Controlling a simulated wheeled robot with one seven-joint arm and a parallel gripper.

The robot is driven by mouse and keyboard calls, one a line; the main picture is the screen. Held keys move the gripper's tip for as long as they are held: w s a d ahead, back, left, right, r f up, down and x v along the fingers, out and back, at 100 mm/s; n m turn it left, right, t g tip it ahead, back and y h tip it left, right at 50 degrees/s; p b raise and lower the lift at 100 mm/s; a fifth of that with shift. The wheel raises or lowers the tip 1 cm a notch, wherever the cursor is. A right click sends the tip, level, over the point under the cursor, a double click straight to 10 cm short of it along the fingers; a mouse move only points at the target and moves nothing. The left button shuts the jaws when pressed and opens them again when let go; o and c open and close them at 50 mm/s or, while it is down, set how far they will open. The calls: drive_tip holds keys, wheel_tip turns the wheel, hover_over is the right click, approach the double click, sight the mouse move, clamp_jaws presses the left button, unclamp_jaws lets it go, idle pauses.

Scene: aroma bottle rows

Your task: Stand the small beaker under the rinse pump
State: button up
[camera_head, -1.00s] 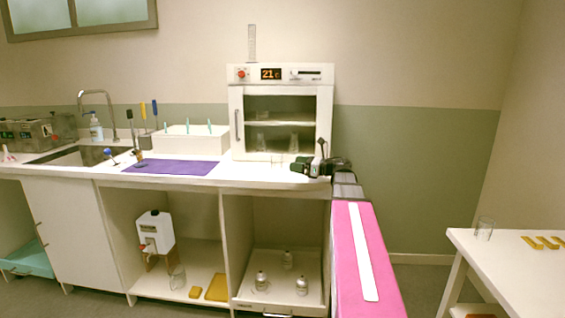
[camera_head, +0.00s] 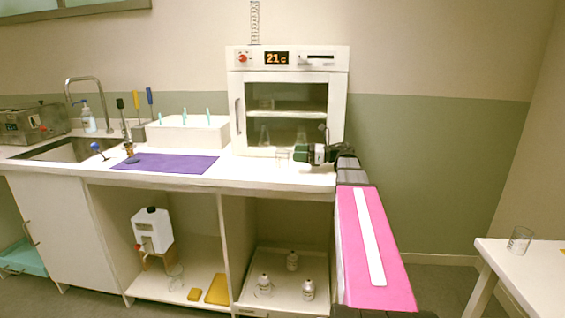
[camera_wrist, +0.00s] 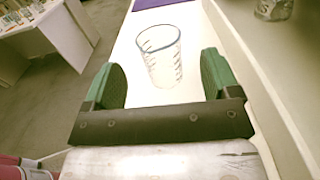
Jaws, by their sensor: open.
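A small clear beaker (camera_wrist: 161,55) stands upright on the white counter, just beyond and between my fingers in the wrist view. In the head view the beaker (camera_head: 283,156) shows faintly in front of the oven, left of my gripper (camera_head: 303,153). My gripper (camera_wrist: 160,80) is open, with green fingers apart and nothing held. A bottle with a blue pump head (camera_head: 87,118) stands behind the sink; I cannot tell whether it is the rinse pump. A white jug with a tap (camera_head: 152,230) stands on a small wooden stand on the lower shelf.
An oven (camera_head: 288,62) stands behind my gripper, with glassware inside. A purple mat (camera_head: 165,163) lies left on the counter (camera_head: 270,177), before a white box (camera_head: 188,134). The sink (camera_head: 70,150) is farther left. Another beaker (camera_head: 520,239) stands on the right table.

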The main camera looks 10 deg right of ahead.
sight(282, 151)
drive_tip(key=shift+x, duration=3.35)
drive_tip(key=shift+s, duration=0.1)
drive_tip(key=c, duration=1.1)
drive_tip(key=shift+o, duration=0.2)
drive_tip(key=shift+r, duration=0.55)
drive_tip(key=s+a+r, duration=0.2)
drive_tip(key=a+r, duration=0.7)
drive_tip(key=a, duration=0.2)
drive_tip(key=shift+s+a+r, duration=0.2)
drive_tip(key=shift+s+r, duration=0.05)
drive_tip(key=shift+r, duration=0.15)
